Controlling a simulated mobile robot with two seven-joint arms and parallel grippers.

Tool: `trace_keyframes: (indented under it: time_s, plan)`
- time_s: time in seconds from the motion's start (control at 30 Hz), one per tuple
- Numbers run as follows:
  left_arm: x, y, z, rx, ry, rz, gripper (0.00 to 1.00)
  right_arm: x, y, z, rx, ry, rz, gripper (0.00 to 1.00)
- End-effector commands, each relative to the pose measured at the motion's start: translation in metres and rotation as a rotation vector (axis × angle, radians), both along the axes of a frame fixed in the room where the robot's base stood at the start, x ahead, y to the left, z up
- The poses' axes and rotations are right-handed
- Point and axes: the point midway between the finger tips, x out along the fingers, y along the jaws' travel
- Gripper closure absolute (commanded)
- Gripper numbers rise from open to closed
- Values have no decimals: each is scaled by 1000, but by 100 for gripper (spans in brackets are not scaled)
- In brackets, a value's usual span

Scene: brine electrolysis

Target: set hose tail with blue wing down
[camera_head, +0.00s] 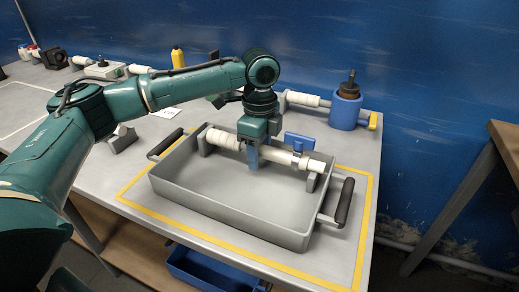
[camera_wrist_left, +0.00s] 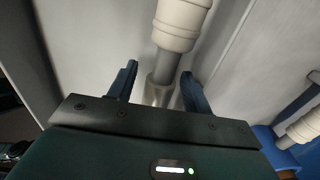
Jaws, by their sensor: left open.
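The hose tail with the blue wing (camera_head: 301,142) lies in the grey tray (camera_head: 222,209), its ends on two small grey supports. It has white ribbed sections and a blue wing standing up near its right end. My left gripper (camera_head: 254,160) points down over the tray, left of the blue wing. In the left wrist view the open blue fingers (camera_wrist_left: 157,85) stand on either side of the grey middle part of the hose tail (camera_wrist_left: 167,68), with gaps beside it. A white ribbed section (camera_wrist_left: 180,25) shows above them. My right gripper is out of view.
The tray has black handles (camera_head: 345,203) and sits inside a yellow outline on the table. Behind it stand a blue pot (camera_head: 345,110) and another white ribbed hose piece (camera_head: 303,99). A yellow bottle (camera_head: 178,58) stands further left. The tray's front floor is bare.

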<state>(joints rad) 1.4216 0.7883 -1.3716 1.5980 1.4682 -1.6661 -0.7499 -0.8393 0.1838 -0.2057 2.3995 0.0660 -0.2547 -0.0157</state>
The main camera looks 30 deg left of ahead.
Motion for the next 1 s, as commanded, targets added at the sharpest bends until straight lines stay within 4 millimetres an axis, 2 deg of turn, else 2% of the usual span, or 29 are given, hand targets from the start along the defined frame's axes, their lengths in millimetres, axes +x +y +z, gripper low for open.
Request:
trace_keyframes:
  time_s: [0.23,0.37,0.53,0.7,0.83,1.0]
  plan:
    - [0,0,5,0,-2,0,50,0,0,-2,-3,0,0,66]
    - [1,-1,26,-2,-3,0,50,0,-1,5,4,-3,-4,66]
    - [1,-1,65,-2,-3,0,50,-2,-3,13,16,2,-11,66]
    - [1,0,98,-1,-2,0,50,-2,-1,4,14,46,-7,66]
    - [1,-1,114,-1,-2,0,50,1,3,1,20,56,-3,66]
    - [0,0,122,0,0,1,50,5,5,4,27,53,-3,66]
